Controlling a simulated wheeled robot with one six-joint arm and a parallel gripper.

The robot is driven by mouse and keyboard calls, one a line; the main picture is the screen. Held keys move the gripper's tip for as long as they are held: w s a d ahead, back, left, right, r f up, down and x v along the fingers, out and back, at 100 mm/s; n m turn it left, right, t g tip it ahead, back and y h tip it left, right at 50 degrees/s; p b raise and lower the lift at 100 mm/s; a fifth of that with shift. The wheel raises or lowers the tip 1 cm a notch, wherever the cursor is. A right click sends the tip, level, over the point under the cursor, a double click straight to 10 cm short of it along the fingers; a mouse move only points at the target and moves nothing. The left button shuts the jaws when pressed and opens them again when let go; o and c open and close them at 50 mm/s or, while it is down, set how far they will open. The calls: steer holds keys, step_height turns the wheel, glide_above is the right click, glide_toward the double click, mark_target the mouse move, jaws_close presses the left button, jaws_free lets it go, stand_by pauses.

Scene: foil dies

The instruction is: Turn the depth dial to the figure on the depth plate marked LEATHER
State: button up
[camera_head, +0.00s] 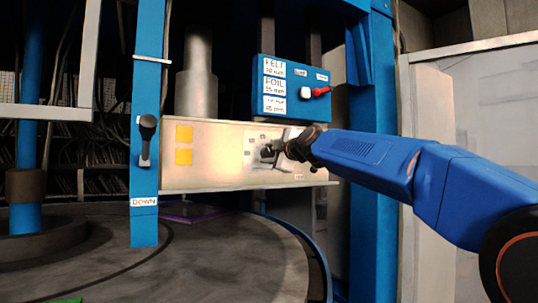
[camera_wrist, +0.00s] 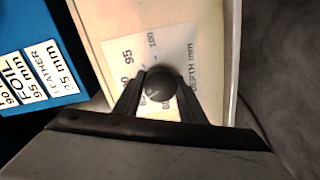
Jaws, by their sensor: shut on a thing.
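The depth dial shows in the wrist view as a dark round knob (camera_wrist: 160,84) on a pale dial face (camera_wrist: 138,50) printed with figures; 95 and 100 are legible, others are partly covered. My gripper (camera_wrist: 161,88) has its two fingers closed against either side of the knob. A faint light mark shows on the knob; which figure it points at is unclear. In the head view my gripper (camera_head: 268,152) is at the dial face (camera_head: 254,150), hiding the knob. The depth plate's LEATHER label (camera_wrist: 47,68) shows a figure ending in 5 mm; its first digit is unclear.
The blue box (camera_head: 316,88) above the dial carries the FELT, FOIL and LEATHER labels and a red-tipped switch (camera_head: 318,92). A black-knobbed lever (camera_head: 147,135) stands at left above a DOWN label (camera_head: 144,202). A round dark table (camera_head: 200,255) lies below.

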steer(key=shift+a+f+n, duration=0.1)
steer(key=shift+f+n, duration=0.1)
steer(key=shift+n, duration=1.6)
steer(key=o, duration=1)
steer(key=shift+r, duration=0.1)
steer(key=shift+s, duration=0.1)
steer(key=shift+s+d, duration=0.2)
steer(key=shift+d, duration=0.05)
steer(key=v, duration=1.6)
steer(key=shift+s+d, duration=0.15)
steer(key=shift+s, duration=0.2)
